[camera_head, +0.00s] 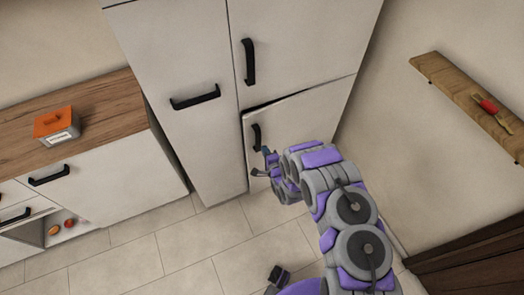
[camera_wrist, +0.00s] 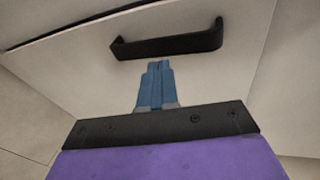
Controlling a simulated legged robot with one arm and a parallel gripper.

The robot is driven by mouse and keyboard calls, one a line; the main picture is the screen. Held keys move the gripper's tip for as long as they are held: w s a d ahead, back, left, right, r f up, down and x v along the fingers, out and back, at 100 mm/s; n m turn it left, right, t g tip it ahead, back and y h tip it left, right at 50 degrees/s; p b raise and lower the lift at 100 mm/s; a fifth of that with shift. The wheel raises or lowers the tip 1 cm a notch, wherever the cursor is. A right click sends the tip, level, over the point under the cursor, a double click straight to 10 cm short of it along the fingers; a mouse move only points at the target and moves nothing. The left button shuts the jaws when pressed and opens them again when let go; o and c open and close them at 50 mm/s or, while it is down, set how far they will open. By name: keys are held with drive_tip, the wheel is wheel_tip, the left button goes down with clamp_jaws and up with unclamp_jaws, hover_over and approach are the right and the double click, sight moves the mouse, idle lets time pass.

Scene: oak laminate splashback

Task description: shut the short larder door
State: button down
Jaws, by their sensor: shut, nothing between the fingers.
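The short larder door (camera_head: 295,122) is the lower right door of the tall white cabinet. It stands slightly ajar, with a dark gap along its top edge. Its black handle (camera_head: 256,137) is near the door's left edge. In the wrist view the door (camera_wrist: 85,65) fills much of the picture, and the handle (camera_wrist: 168,43) lies just beyond the fingertips. My gripper (camera_head: 267,158) is in front of the door, just below the handle. In the wrist view its blue fingers (camera_wrist: 158,68) are together and empty. I cannot tell whether they touch the door.
A taller door (camera_head: 295,45) is above, and another tall door (camera_head: 185,90) is to the left. A wooden counter (camera_head: 100,95) holds an orange-topped box (camera_head: 57,126). A wall shelf (camera_head: 450,82) is at right. Tiled floor (camera_head: 165,250) is clear.

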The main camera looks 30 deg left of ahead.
drive_tip(key=s+a+f+m+t+h+b, duration=0.2)
drive_tip(key=s+a+m+t+h, duration=0.1)
drive_tip(key=s, duration=0.1)
drive_tip(key=s+d+r+m+t+h+b, duration=0.2)
drive_tip(key=s+d+m+t+h, duration=0.15)
drive_tip(key=s+d+t, duration=0.35)
drive_tip(key=w+a+g+b, duration=0.2)
drive_tip(key=w+a+b, duration=0.2)
drive_tip(key=w+a, duration=0.3)
drive_tip(key=w, duration=0.3)
drive_tip(key=shift+w, duration=0.25)
drive_tip(key=shift+r, duration=0.15)
